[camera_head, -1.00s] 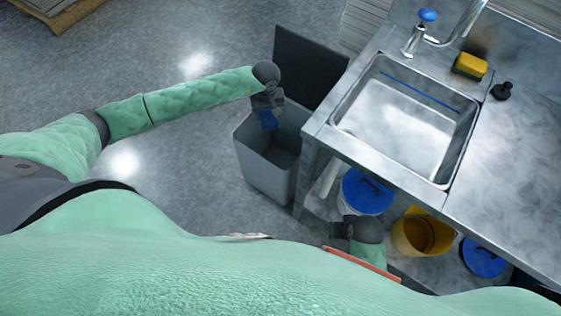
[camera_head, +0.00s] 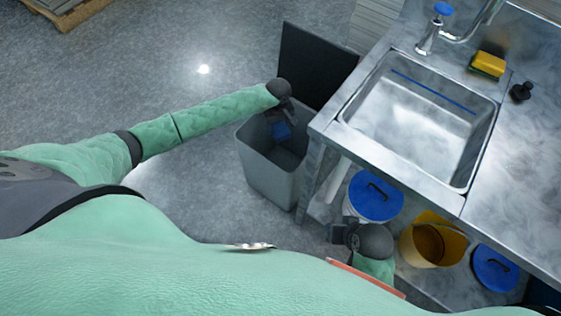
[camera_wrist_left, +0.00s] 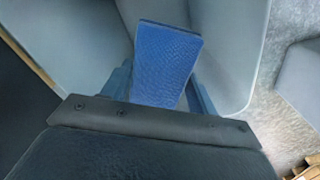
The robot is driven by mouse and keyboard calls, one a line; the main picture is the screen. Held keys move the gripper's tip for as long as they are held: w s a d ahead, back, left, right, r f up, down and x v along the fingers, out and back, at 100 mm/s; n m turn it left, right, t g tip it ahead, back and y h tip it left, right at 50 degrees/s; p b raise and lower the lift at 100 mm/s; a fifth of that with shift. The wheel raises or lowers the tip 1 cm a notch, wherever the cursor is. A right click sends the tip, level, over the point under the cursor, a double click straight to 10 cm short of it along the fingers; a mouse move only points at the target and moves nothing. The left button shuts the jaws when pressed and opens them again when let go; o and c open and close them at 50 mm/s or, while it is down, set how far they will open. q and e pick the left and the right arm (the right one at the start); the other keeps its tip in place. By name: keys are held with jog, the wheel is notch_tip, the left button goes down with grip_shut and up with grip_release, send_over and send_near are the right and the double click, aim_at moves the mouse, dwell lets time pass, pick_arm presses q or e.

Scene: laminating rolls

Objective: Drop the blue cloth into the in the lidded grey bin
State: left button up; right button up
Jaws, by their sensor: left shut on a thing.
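The blue cloth (camera_head: 282,130) is in my left gripper (camera_head: 279,118), at the mouth of the grey bin (camera_head: 270,175). The bin's dark lid (camera_head: 315,65) stands open at its back. In the left wrist view the cloth (camera_wrist_left: 166,62) sticks out flat between the fingers, with the bin's grey walls (camera_wrist_left: 235,45) around and below it. My left gripper is shut on the cloth. My right gripper (camera_head: 338,234) is low beside the sink bench, and its fingers are too small to read.
The steel sink bench (camera_head: 390,168) stands right of the bin, its leg close to the bin's side. Under it are a blue-lidded bucket (camera_head: 375,197), a yellow bucket (camera_head: 420,245) and another blue lid (camera_head: 494,268). The floor left of the bin is clear.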

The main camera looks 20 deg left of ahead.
pick_arm(q)
jog(key=shift+f, duration=0.3)
jog(key=o, duration=1.1)
